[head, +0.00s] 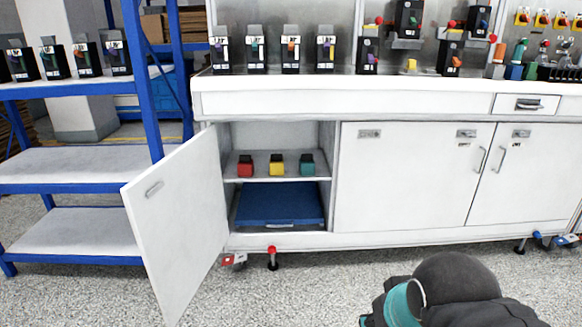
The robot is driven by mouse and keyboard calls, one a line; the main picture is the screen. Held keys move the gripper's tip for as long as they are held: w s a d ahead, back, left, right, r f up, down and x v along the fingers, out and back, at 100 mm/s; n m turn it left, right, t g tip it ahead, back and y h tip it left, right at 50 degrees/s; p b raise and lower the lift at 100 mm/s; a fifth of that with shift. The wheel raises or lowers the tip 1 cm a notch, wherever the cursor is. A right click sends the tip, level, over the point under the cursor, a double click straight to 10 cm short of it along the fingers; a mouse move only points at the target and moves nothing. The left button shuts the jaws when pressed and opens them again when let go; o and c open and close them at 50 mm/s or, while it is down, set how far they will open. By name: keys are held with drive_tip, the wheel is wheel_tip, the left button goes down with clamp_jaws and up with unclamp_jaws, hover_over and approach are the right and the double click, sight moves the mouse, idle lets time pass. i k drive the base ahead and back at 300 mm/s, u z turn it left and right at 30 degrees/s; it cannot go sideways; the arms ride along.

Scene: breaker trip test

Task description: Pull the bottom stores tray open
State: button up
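The bottom stores tray (280,204) is a flat blue tray at the bottom of the open cabinet compartment, left of centre in the head view. A small pale strip, perhaps its handle, shows at its front edge. The tray sits within the compartment, behind the cabinet's front sill. Part of my dark arm with a teal ring shows at the lower right, well away from the tray. My gripper's fingers are not in view.
The white cabinet door (178,222) stands swung open on the left. Red, yellow and green blocks sit on the shelf (305,174) above the tray. A blue-framed rack (72,165) stands left. Speckled floor (330,285) before the cabinet is clear.

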sight(271, 205)
drive_tip(key=z, duration=1.25)
drive_tip(key=i, duration=0.75)
drive_tip(key=u, duration=2.4)
